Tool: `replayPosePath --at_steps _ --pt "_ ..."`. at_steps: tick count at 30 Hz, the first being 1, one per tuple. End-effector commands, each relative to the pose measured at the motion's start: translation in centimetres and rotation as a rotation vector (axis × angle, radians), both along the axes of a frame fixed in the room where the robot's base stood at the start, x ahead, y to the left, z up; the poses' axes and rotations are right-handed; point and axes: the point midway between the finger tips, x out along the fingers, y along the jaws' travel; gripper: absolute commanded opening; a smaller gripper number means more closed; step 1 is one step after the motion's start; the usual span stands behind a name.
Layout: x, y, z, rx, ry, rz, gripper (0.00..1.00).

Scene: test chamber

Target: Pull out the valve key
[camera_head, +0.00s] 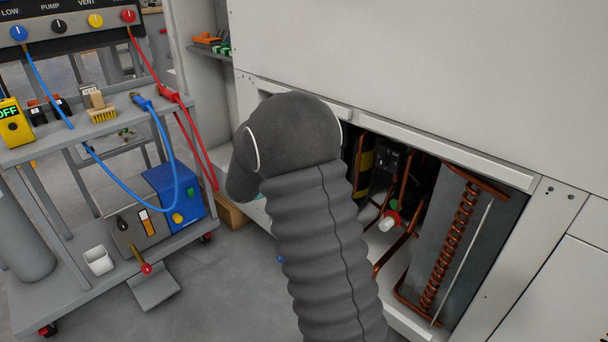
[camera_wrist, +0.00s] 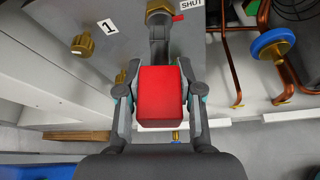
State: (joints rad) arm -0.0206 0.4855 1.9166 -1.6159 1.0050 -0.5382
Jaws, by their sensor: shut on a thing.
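The valve key (camera_wrist: 160,98) has a red block-shaped handle, seen in the wrist view at the middle. My gripper (camera_wrist: 157,84) is shut on it, with one finger on each side of the red handle. A grey stem runs up from behind the handle to a brass fitting (camera_wrist: 160,8) on a grey panel. The stem appears to meet the fitting, but I cannot tell how deep it sits. A "SHUT" label (camera_wrist: 192,4) and a small red marker are beside the fitting. In the head view, my dark sleeved arm hides the gripper and the key.
In the wrist view, a brass knob (camera_wrist: 83,46) near label "1" (camera_wrist: 107,26) is left; a blue handwheel (camera_wrist: 273,43) and copper pipes are right. In the head view, a grey cart (camera_head: 75,137) with hoses stands left, and an open cabinet bay with a copper coil (camera_head: 452,245) right.

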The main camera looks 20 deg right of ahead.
Motion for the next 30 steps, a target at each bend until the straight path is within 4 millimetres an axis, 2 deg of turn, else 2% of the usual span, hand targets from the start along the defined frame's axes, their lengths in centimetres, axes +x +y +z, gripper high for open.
replayPosePath --at_steps 14,30 --pt "-0.1 0.2 0.1 -0.001 0.000 0.000 0.00" --pt "-0.7 1.9 0.0 0.000 0.000 0.000 0.00"
